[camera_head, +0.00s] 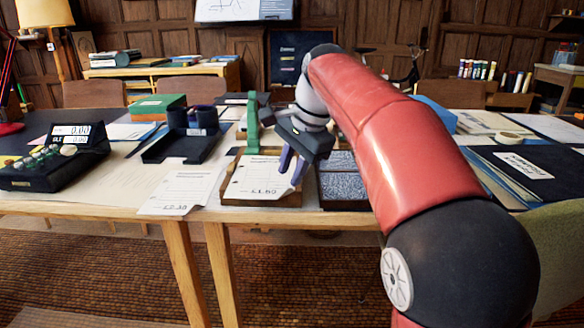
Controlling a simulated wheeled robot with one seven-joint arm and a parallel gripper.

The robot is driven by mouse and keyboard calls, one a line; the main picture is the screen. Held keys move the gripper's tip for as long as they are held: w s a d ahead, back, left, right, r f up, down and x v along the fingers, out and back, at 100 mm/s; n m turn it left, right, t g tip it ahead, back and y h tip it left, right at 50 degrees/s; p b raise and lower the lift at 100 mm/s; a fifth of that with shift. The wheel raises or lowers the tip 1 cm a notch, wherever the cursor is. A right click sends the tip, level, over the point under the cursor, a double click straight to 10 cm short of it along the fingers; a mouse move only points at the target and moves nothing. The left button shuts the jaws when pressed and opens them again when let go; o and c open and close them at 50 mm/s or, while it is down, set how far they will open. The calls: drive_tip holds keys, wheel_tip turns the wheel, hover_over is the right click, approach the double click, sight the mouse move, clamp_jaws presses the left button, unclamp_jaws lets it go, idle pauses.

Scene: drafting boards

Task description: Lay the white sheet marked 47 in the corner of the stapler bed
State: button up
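My gripper (289,177) points down over the right edge of a shallow wooden tray (231,196). Its two purple fingers stand apart with a gap between them. Another white sheet (182,189) with a different label lies on the table to the left, near the front edge. A black flat bed with a dark upright device at its back, possibly the stapler bed (175,148), stands behind that sheet.
A green upright piece (252,124) stands behind the wooden tray. A black calculator-like machine (50,160) is at the far left, a green box (157,106) at the back. Large papers cover the table left of centre.

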drive_tip(key=shift+r, duration=0.1)
drive_tip(key=p+v, duration=0.2)
drive_tip(key=v, duration=0.5)
drive_tip(key=shift+r, duration=0.3)
drive_tip(key=shift+d, duration=0.1)
drive_tip(key=s+d+f+n+t, duration=0.2)
drive_tip(key=s+d+f+n, duration=0.25)
drive_tip(key=s+d, duration=0.55)
drive_tip(key=s+d+f+n+t+h, duration=0.1)
drive_tip(key=s+d+f+n+h, duration=0.2)
drive_tip(key=s+f, duration=1.2)
drive_tip(key=shift+d+f+n+t, duration=0.3)
drive_tip(key=shift+f+n, duration=0.35)
drive_tip(key=shift+n, duration=0.4)
